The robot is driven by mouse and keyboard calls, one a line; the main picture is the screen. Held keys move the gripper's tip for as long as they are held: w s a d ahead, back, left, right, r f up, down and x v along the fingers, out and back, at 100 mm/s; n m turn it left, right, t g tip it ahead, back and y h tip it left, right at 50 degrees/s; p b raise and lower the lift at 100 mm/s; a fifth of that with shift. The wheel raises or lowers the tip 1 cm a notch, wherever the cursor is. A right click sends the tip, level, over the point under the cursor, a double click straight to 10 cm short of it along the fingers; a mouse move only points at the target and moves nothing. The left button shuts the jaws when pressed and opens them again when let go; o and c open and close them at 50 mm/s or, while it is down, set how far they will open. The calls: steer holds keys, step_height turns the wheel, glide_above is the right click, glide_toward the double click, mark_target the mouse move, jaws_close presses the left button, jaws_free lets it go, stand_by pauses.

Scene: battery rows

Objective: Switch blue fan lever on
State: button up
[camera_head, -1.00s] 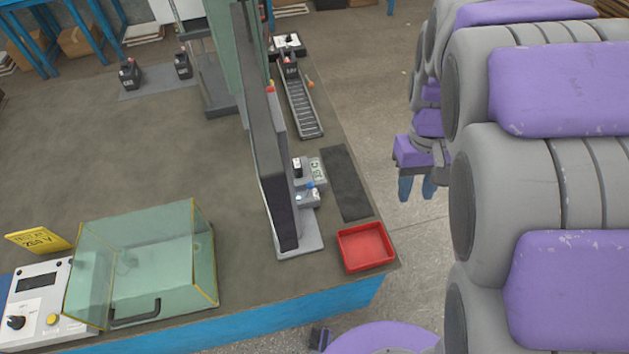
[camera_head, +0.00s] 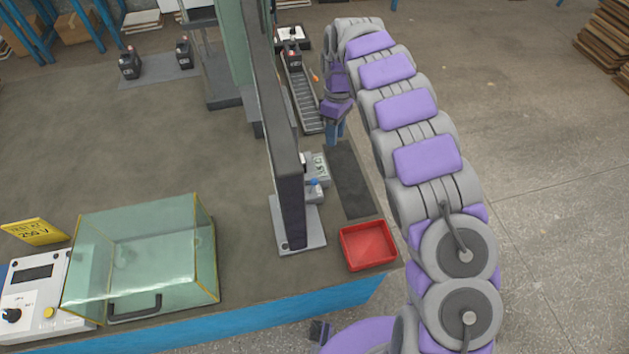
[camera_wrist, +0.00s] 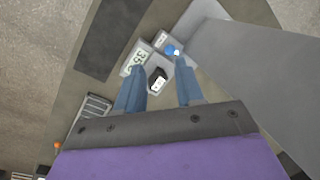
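The blue fan lever (camera_head: 314,182) is a small blue-tipped part on a grey box behind the tall panel. It also shows in the wrist view (camera_wrist: 171,50), ahead of my fingertips and between their lines. My gripper (camera_head: 335,132) hangs above the table near the conveyor's front end; its blue fingers also show in the wrist view (camera_wrist: 158,82). The fingers are apart with nothing held between them. A black switch block (camera_wrist: 157,78) with a white face shows between the fingers, below them. The lever's exact position is too small to tell.
A tall dark panel (camera_head: 283,140) on a grey foot stands close left of the lever. A red tray (camera_head: 368,246) sits at the table's front right corner. A black mat (camera_head: 348,180) lies right of the lever. A roller conveyor (camera_head: 303,97) lies behind.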

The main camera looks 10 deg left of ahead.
steer(key=n, duration=0.2)
glide_toward(317, 180)
steer(key=shift+y, duration=0.4)
steer(key=b+x, duration=0.3)
steer(key=x, duration=0.7)
steer(key=shift+w+d+f, duration=0.1)
steer(key=shift+d, duration=0.15)
steer(key=shift+a+f, duration=0.2)
steer(key=shift+f, duration=0.25)
steer(key=shift+a, duration=0.3)
steer(key=shift+d, duration=0.25)
steer(key=c, duration=0.4)
jaws_close()
